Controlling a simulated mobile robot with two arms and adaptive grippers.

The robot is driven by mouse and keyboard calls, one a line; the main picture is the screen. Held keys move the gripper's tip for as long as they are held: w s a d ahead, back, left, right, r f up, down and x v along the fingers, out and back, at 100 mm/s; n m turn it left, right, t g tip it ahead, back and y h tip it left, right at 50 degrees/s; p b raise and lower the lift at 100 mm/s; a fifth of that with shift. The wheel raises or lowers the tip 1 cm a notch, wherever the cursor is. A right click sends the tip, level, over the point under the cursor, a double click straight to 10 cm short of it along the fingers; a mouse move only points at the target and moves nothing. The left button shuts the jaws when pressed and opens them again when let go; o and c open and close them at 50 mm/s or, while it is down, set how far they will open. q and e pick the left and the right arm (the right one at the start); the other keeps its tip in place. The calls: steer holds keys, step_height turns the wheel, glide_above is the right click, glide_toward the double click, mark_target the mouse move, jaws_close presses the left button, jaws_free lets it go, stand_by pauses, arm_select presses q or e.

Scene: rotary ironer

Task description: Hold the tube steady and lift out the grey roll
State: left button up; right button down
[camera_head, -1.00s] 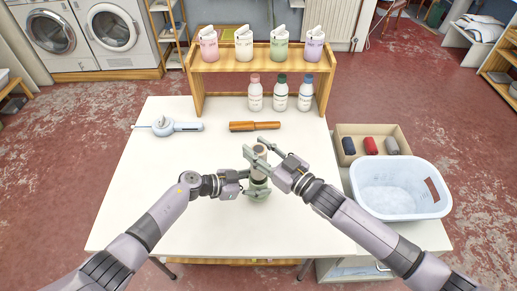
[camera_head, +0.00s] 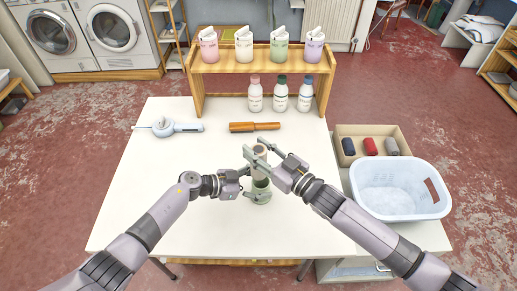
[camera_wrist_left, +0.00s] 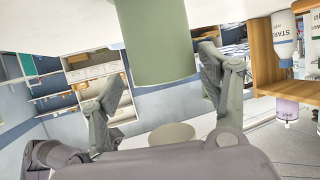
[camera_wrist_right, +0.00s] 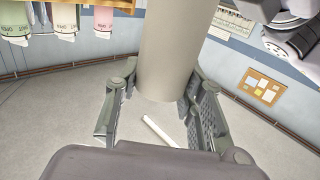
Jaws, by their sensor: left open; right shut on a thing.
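A green tube (camera_head: 261,197) stands upright near the middle of the white table. In the left wrist view, the fingers of my left gripper (camera_wrist_left: 160,85) are open, one on each side of the tube (camera_wrist_left: 158,40). My right gripper (camera_head: 262,160) is shut on a pale grey roll (camera_wrist_right: 165,50) and holds it upright over the tube. The roll's brownish end shows in the head view. Fingers partly hide the roll, so I cannot tell whether its lower end is clear of the tube.
A box (camera_head: 345,130) with dark blue, red and grey rolls and a white basket (camera_head: 400,207) are at the right. A wooden tool (camera_head: 254,126), a light blue tool (camera_head: 170,128) and a wooden shelf (camera_head: 262,63) with bottles stand behind. The table front is clear.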

arm_select(q)
steer(key=v, duration=1.2)
steer(key=shift+a+f, duration=0.1)
steer(key=shift+a, duration=0.05)
